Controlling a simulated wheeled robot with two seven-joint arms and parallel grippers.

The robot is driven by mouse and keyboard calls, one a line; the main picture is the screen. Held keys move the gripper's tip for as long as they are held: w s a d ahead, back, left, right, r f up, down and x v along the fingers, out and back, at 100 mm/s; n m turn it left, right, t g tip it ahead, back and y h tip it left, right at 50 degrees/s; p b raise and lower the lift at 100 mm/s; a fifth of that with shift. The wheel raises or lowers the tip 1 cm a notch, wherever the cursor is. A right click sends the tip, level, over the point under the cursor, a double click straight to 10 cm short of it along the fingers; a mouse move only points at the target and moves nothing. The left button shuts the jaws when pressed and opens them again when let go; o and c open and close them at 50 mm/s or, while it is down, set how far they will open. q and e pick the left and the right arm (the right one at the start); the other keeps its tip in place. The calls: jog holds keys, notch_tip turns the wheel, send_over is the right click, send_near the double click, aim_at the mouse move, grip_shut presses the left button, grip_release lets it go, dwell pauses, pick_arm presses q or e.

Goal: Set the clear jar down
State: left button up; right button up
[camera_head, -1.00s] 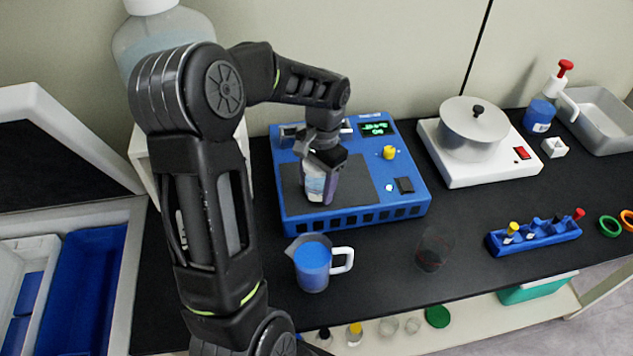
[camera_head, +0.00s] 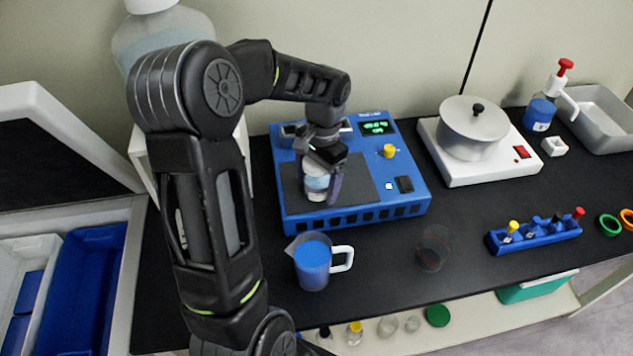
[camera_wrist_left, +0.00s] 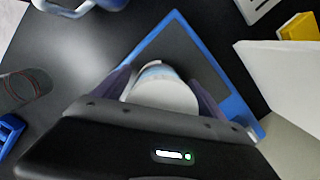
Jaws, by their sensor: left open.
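The clear jar (camera_head: 316,182), with pale contents and a bluish band, stands on the dark plate (camera_head: 361,180) on top of the blue device (camera_head: 407,204). My left gripper (camera_head: 322,190) points down over the jar with its fingers apart, one on either side of it. In the left wrist view the jar (camera_wrist_left: 162,88) shows between the two open fingers (camera_wrist_left: 160,96). I cannot tell whether a finger still touches it. My right gripper is not in view.
A jug of blue liquid (camera_head: 313,264) stands in front of the device, and a transparent beaker (camera_head: 434,248) to its right. A hotplate (camera_head: 500,172) with a pot (camera_head: 474,128) and a blue rack (camera_head: 545,236) stand further right.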

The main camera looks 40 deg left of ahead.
pick_arm(q)
jog(key=r, duration=0.3)
jog(key=w+r, duration=0.1)
jog(key=r, duration=0.7)
jog(key=shift+w+r, duration=0.2)
jog(key=shift+r, duration=0.05)
jog(key=shift+d, duration=0.1)
